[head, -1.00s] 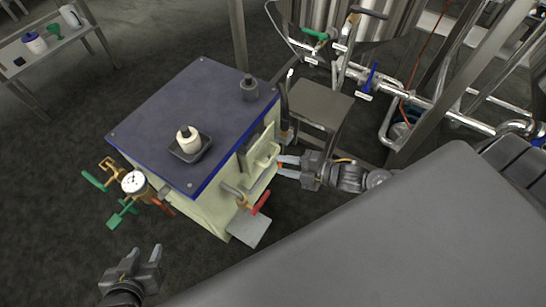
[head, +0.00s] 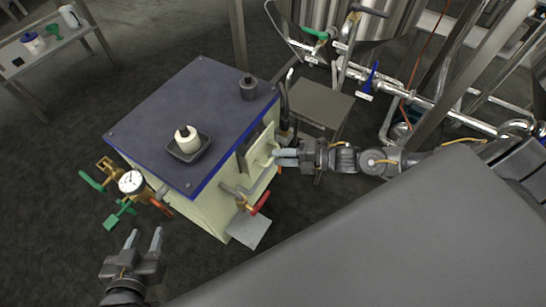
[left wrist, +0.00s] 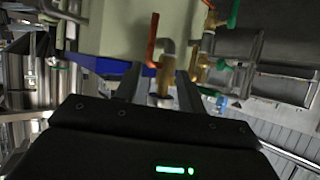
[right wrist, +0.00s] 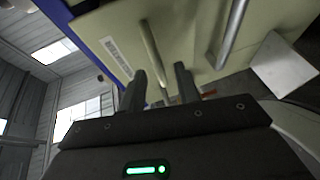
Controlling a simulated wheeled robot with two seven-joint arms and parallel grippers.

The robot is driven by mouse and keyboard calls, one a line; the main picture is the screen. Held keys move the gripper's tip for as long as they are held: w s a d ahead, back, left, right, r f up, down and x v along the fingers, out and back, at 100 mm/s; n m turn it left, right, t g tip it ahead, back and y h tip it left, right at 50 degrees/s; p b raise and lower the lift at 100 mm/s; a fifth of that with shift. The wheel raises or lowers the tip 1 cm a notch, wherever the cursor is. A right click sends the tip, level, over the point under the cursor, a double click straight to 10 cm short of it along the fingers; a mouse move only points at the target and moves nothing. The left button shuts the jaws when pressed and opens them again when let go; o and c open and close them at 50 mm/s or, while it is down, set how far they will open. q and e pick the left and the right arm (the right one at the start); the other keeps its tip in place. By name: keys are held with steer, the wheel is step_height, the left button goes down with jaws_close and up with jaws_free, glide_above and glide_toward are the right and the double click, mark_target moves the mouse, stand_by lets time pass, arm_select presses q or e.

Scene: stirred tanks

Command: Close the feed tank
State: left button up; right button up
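No readable label shows which vessel is the feed tank. A cream box with a blue-edged dark lid (head: 190,115) stands in front of me. Its near side has a red-handled valve (head: 260,202), and its left has a gauge (head: 131,182) with green-handled valves (head: 92,181). A steel tank (head: 340,18) stands behind, with a green-handled valve (head: 315,33) and a blue-handled one (head: 372,76). My right gripper (head: 284,157) is at the box's right side; its fingers are apart near a metal bar (right wrist: 152,55). My left gripper (head: 143,243) is open and empty, below the gauge.
A side table (head: 45,52) with bottles is at far left. Dark floor is clear at left.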

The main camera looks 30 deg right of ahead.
steer(key=shift+x, duration=1.6)
jaws_close()
